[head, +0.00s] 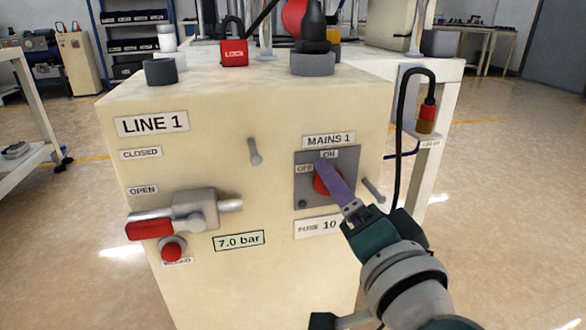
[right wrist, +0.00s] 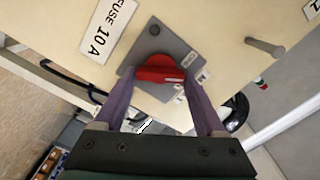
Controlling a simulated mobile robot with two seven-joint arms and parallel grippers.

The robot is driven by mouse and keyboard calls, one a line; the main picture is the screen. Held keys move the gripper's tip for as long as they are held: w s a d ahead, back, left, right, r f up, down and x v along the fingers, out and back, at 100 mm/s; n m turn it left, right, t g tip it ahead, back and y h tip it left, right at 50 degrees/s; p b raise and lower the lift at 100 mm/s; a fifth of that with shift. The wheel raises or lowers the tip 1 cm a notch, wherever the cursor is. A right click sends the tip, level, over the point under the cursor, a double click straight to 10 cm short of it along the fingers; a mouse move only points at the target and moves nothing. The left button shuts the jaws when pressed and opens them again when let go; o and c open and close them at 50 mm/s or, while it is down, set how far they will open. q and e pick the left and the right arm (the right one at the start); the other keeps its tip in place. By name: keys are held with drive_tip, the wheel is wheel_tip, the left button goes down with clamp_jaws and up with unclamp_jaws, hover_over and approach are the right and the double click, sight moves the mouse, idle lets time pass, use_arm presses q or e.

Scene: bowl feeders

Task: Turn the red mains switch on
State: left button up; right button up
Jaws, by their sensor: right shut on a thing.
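The red mains switch (head: 325,182) is a round knob on a grey square plate (head: 343,198) under the MAINS 1 label. OFF is marked at the plate's left and ON at its top. My right gripper (head: 330,176) comes in from the lower right and is shut on the knob. In the right wrist view the red knob (right wrist: 160,70) sits between the two purple fingers of my gripper (right wrist: 160,88). A pale mark on it faces the side with the labels; its exact setting is hard to tell. My left gripper is out of view.
The cream cabinet (head: 220,140) carries a valve with a red handle (head: 150,230), a red button (head: 172,248) and a grey peg (head: 255,152). Another peg (head: 373,190) sticks out just right of the switch plate. A black cable (head: 402,120) hangs at the right.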

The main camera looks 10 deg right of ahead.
drive_tip(key=shift+f+m+b, duration=0.1)
drive_tip(key=shift+m+b, duration=0.3)
drive_tip(key=shift+m, duration=2.7)
drive_tip(key=o, duration=1.1)
drive_tip(key=s+p, duration=0.2)
drive_tip(key=s, duration=0.8)
drive_tip(key=shift+d, duration=0.2)
